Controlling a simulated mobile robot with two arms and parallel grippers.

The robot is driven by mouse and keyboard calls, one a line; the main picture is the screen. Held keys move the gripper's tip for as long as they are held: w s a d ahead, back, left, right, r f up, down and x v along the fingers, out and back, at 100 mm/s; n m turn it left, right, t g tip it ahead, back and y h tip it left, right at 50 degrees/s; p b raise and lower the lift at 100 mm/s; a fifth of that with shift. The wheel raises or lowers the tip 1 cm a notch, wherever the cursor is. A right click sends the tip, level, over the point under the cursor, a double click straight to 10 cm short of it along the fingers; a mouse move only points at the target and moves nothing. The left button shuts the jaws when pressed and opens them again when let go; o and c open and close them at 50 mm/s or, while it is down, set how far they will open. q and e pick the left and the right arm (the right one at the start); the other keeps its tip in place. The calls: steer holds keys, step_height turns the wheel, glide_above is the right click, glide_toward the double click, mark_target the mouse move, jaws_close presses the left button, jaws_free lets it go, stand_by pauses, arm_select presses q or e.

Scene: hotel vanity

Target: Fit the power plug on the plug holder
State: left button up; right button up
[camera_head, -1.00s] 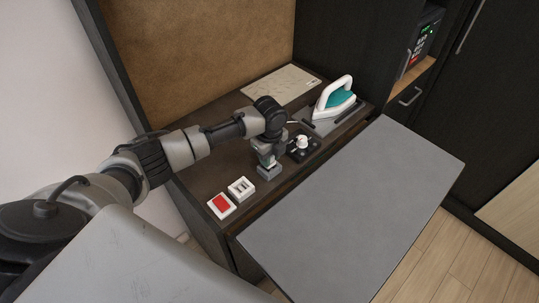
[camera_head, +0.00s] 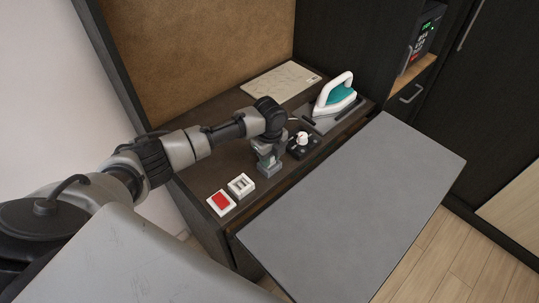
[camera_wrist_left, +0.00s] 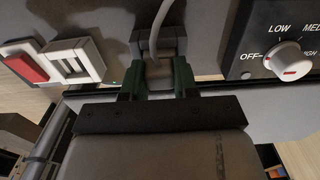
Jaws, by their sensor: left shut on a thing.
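My left gripper (camera_head: 269,158) points down over the dark counter, and its green fingertips show in the left wrist view (camera_wrist_left: 158,82). It is shut on the grey power plug (camera_wrist_left: 158,70), from which a pale cable (camera_wrist_left: 166,18) runs up. A grey plug holder (camera_wrist_left: 158,38) stands right at the plug; in the head view the grey block of the holder (camera_head: 270,171) is just below the fingertips. Whether the plug is seated in the holder or only touching it cannot be told. My right gripper is not in view.
A white socket (camera_head: 241,185) and a red switch (camera_head: 221,203) lie left of the holder. A dial panel (camera_head: 303,147) is close on the right, with a teal-and-white iron (camera_head: 336,98) beyond. A grey board (camera_head: 350,200) lies in front.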

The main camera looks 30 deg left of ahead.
arm_select(q)
steer(key=shift+f, duration=0.1)
steer(key=o, duration=1)
step_height(320, 180, up, 11)
steer(key=shift+f+b, duration=0.1)
steer(key=shift+b, duration=0.75)
